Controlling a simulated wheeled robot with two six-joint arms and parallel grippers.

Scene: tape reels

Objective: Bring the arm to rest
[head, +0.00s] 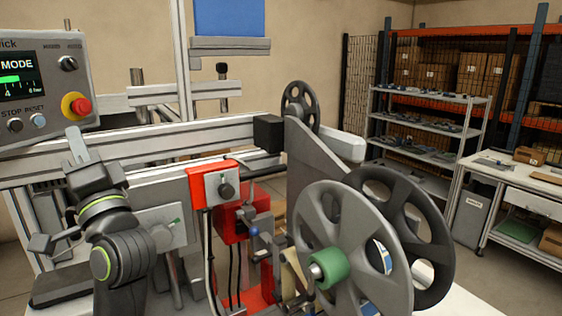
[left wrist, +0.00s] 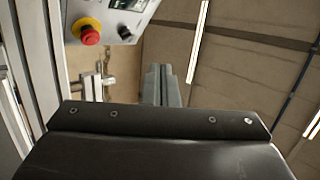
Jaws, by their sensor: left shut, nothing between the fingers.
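My left arm rises at the left of the head view, in front of the machine (head: 150,140). Its gripper (head: 76,145) points upward, below the control panel (head: 40,80). The grey fingers are together with nothing between them. In the left wrist view the fingers (left wrist: 163,84) also stand side by side, closed, against the ceiling and wall. The control panel shows at the top left there, with its red stop button (left wrist: 90,35). My right gripper is in neither view.
A large grey reel (head: 345,215) with a green hub (head: 328,268) stands at the right front, a dark reel (head: 430,225) behind it. A red box (head: 213,184) sits mid-machine, right of my left arm. Shelves (head: 425,125) and a workbench (head: 525,190) stand farther right, with open floor before them.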

